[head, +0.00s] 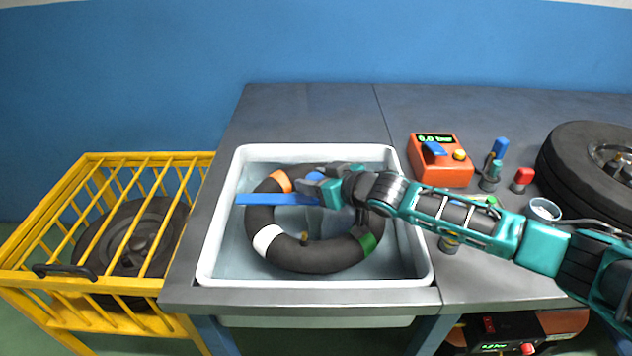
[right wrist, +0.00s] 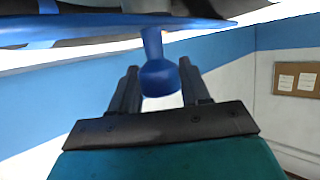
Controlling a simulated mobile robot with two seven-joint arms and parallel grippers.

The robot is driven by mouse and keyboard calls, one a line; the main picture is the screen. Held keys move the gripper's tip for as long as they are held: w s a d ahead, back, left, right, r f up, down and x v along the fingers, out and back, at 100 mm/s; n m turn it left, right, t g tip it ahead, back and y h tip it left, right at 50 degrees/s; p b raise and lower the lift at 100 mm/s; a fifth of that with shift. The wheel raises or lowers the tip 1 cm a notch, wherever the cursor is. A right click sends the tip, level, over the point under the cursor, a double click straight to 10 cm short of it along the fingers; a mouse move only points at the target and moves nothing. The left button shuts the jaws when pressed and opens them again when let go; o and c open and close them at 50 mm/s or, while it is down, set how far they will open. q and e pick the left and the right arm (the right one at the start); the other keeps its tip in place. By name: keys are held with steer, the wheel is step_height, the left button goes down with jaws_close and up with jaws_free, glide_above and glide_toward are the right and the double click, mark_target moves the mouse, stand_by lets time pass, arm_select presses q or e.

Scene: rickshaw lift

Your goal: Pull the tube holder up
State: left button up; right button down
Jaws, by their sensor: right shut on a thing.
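The blue tube holder (head: 272,199) is a flat bar lying across the left side and middle of the black inner tube (head: 318,258). The tube has orange, white and green bands and sits in the white basin (head: 228,262) of water. My right gripper (head: 318,187) is over the middle of the tube, shut on the holder's upright handle. In the right wrist view the handle's rounded knob (right wrist: 160,78) is between the fingers (right wrist: 158,72). My right arm hides the holder's right end and part of the tube. My left gripper is not in view.
A yellow cage (head: 110,277) with a dark wheel inside stands left of the grey table (head: 300,104). An orange gauge box (head: 440,170), small bottles, a white cup (head: 545,209) and a large tire (head: 588,165) stand on the right. The table behind the basin is clear.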

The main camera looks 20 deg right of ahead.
steer(key=c, duration=0.7)
jaws_free()
steer(key=shift+r, duration=0.4)
steer(key=shift+c, duration=0.2)
steer(key=shift+o, duration=0.7)
steer(key=shift+f, duration=0.15)
steer(key=v, duration=1.3)
steer(key=shift+p, duration=0.4)
